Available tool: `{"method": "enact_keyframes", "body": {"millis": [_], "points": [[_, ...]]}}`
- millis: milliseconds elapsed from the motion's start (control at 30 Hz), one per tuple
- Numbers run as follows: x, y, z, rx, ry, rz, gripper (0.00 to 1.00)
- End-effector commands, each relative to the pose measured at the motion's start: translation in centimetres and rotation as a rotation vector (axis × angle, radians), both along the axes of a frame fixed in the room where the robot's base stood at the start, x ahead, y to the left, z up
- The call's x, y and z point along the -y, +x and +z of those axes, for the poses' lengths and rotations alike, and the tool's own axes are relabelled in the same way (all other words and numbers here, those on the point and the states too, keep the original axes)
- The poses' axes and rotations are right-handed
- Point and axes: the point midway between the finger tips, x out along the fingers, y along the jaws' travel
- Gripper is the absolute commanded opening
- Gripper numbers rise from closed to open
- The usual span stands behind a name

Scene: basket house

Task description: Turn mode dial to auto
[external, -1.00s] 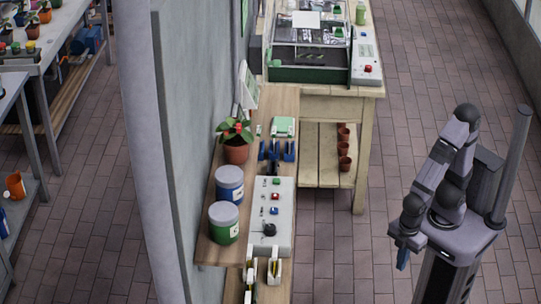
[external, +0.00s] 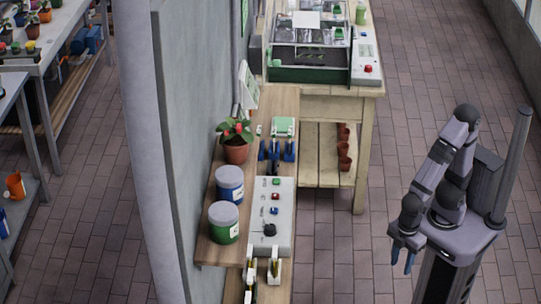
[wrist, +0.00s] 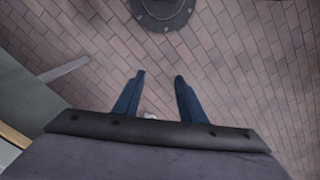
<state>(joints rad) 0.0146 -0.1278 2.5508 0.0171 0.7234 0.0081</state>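The mode dial, seemingly the black round knob (external: 270,230), sits at the near end of a pale grey control panel (external: 286,208) on the wooden bench in the external view. Its setting and any labels are too small to read. My gripper (external: 403,263) hangs low beside my base, well to the right of the panel, with its fingers pointing down.
Green, red and blue buttons line the panel. Two lidded jars (external: 226,221) and a potted plant (external: 236,143) stand on a shelf (external: 213,255) left of it. A wooden table (external: 359,118) with a machine stands behind. Tiled floor (external: 340,245) lies clear between bench and arm.

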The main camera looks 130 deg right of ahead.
Motion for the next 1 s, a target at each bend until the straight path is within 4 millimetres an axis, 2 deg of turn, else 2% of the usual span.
{"method": "enact_keyframes", "body": {"millis": [167,267,367,467,567,667,733,900,1000], "points": [[0.6,1.3,0.1,-0.031,0.08,-0.264,0.46],[1.2,3.0,0.3,-0.06,0.171,-0.533,0.46],[2.6,5.6,0.8,-0.091,0.294,-0.86,0.46],[5.0,8.7,1.5,-0.12,0.446,-1.203,0.46],[8.7,11.9,2.5,-0.143,0.618,-1.526,0.46],[13.8,14.7,3.8,-0.154,0.817,-1.828,0.46],[18.0,16.0,4.8,-0.157,0.968,-2.014,0.46],[27.5,16.9,7.0,-0.146,1.307,-2.325,0.46],[31.9,16.4,8.0,-0.133,1.471,-2.429,0.46]]}}
